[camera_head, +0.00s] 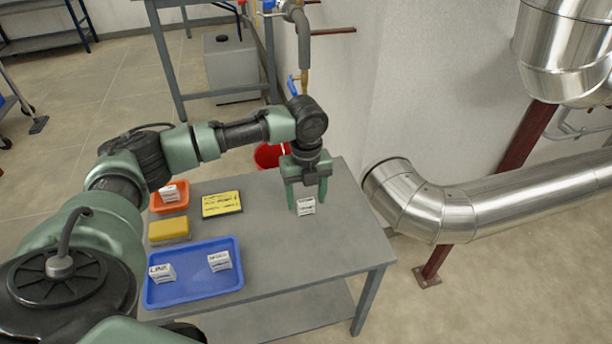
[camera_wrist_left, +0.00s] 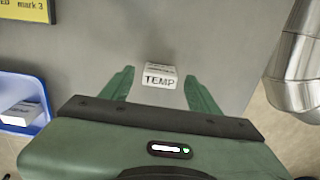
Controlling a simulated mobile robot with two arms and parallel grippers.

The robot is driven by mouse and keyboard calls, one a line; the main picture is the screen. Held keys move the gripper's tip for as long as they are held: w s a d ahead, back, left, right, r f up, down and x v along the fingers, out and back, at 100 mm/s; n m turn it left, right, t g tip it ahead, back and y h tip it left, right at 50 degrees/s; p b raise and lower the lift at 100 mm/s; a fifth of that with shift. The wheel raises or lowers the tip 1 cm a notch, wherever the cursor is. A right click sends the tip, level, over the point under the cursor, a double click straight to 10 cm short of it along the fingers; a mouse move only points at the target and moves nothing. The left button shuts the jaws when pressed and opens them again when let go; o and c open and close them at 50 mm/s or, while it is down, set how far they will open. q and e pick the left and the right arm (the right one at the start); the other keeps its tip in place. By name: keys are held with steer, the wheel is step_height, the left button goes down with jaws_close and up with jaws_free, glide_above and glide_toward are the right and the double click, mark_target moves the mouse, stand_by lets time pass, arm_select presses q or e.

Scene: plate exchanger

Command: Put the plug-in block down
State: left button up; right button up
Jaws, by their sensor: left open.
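A small white plug-in block (camera_head: 306,206) rests on the grey table (camera_head: 330,235) near its right side. In the left wrist view the block (camera_wrist_left: 159,76) has the label TEMP and lies between and just beyond the fingertips, with gaps on both sides. My left gripper (camera_head: 307,197) is open above the block and pointing down; the wrist view shows its two green fingers (camera_wrist_left: 160,84) spread apart. Whether the gripper still overlaps the block in height is hard to tell. My right gripper is not in view.
A blue tray (camera_head: 192,299) holds two white blocks (camera_head: 162,273) and (camera_head: 219,261). An orange tray (camera_head: 157,206) holds another block (camera_head: 169,193). A yellow sign (camera_head: 222,204) and a yellow item (camera_head: 169,229) lie nearby. Silver pipes (camera_head: 480,205) run right of the table.

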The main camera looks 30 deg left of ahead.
mark_target(306, 201)
arm_select(q)
step_height(306, 201, up, 11)
steer(key=p, duration=0.2)
steer(key=shift+f, duration=0.2)
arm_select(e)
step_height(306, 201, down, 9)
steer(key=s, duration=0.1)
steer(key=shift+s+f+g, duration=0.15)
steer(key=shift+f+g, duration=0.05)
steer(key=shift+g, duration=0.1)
